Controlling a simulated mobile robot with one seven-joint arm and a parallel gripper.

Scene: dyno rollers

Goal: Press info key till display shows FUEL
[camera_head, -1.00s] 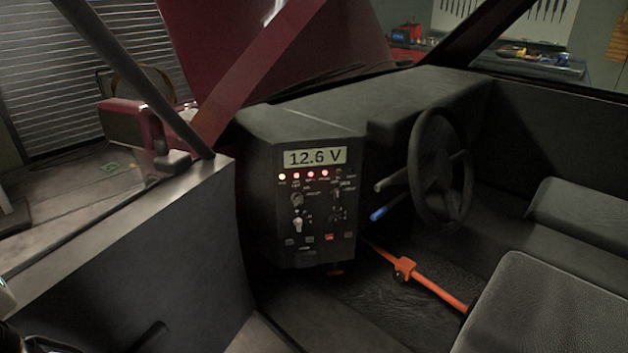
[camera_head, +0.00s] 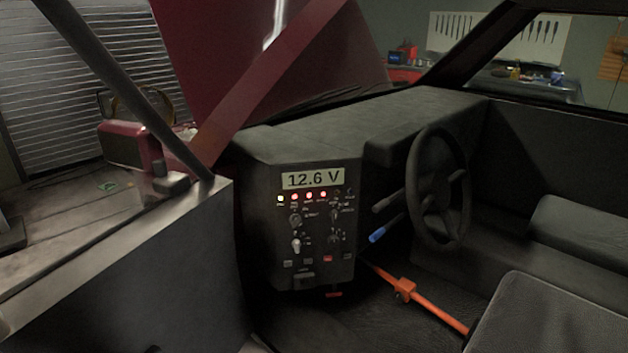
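The display (camera_head: 313,179) at the top of the black control panel (camera_head: 270,235) reads "12.6 V". Below it is a row of small lamps, one yellowish and several red. Under the lamps are several knobs (camera_head: 296,245) and a row of small keys (camera_head: 308,261), one of them red (camera_head: 327,258). The key labels are too small to read, so I cannot tell which is the info key. My gripper is not in view.
A steering wheel (camera_head: 438,188) and a blue-tipped stalk (camera_head: 386,230) are right of the panel. An orange bar (camera_head: 430,306) crosses the footwell. A seat (camera_head: 528,315) is at the lower right. The car door (camera_head: 130,265) is at the left.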

